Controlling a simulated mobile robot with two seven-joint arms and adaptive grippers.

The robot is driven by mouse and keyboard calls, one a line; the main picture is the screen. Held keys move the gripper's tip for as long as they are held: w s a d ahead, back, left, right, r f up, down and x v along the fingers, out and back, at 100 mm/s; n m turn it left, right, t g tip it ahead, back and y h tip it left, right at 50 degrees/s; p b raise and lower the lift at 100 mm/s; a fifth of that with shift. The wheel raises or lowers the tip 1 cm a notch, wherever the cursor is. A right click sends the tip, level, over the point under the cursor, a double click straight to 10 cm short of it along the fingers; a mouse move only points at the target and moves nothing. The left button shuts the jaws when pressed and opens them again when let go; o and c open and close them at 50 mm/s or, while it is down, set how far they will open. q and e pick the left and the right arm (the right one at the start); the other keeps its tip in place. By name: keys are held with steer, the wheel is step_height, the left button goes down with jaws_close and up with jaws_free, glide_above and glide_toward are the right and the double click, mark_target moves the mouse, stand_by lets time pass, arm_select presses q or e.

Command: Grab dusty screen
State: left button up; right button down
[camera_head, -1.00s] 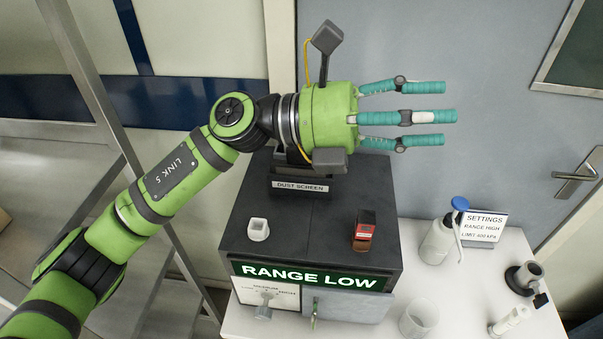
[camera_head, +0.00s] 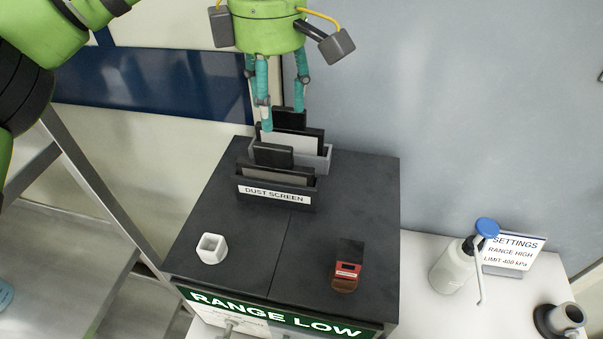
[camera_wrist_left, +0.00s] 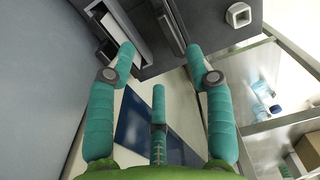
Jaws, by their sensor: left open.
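A slotted holder labelled DUST SCREEN (camera_head: 275,196) stands on the dark machine top. It holds a grey-brown screen with a dark frame and a black grip tab (camera_head: 273,155). Behind it, a grey holder (camera_head: 318,160) carries a paler screen (camera_head: 290,141) with its own black tab. My left gripper (camera_head: 279,114) is open, its teal fingers pointing down at the rear holder and partly covering it. In the left wrist view the open fingers (camera_wrist_left: 160,65) are empty; the pale screen (camera_wrist_left: 122,30) lies beyond the left fingertip. My right gripper is not in view.
A white square cup (camera_head: 212,248) and a red-and-black block (camera_head: 347,266) sit on the front of the machine top. A blue-capped bottle (camera_head: 455,270) and a settings sign (camera_head: 514,252) stand on the white table to the right. A metal frame (camera_head: 105,200) rises at the left.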

mark_target(272, 144)
arm_select(q)
steer(key=f, duration=0.2)
steer(key=f+p, duration=0.1)
steer(key=f, duration=0.2)
steer(key=s+f, duration=0.1)
steer(key=f, duration=0.1)
steer(key=shift+a+f+p, duration=0.2)
steer(key=shift+a+p, duration=0.15)
steer(key=shift+a, duration=0.05)
steer(key=shift+f, duration=0.4)
steer(key=shift+d+f, duration=0.1)
steer(key=shift+f, duration=0.05)
jaws_close()
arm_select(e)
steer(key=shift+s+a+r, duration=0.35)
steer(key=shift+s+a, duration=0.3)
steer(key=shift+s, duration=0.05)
